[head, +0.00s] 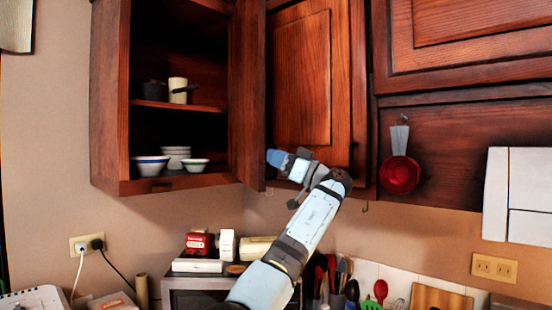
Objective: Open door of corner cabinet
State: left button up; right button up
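The corner cabinet door (300,80) is a dark red-brown wood panel in the upper middle of the head view. It looks shut, but its left side is partly behind the open door (248,90) of the cabinet to its left. My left arm reaches up from the bottom middle. My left gripper (279,159) is in front of the lower part of the corner door, pointing left, close to the lower part of the open door's edge. I cannot tell whether it touches either door or how far its fingers are apart. No handle shows clearly. My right gripper is out of view.
The open left cabinet (110,100) holds bowls (152,166) and mugs (178,90). A red measuring cup (400,174) hangs at the right. Below are a red box (198,244), a dark appliance (190,283) and several utensils (338,270). A white box (517,195) is at far right.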

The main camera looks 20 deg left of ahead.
pick_arm(q)
jog(key=shift+o, duration=1.1)
jog(key=shift+a, duration=0.1)
jog(key=b+v, duration=0.2)
jog(key=v, duration=1.1)
jog(key=shift+d, duration=0.4)
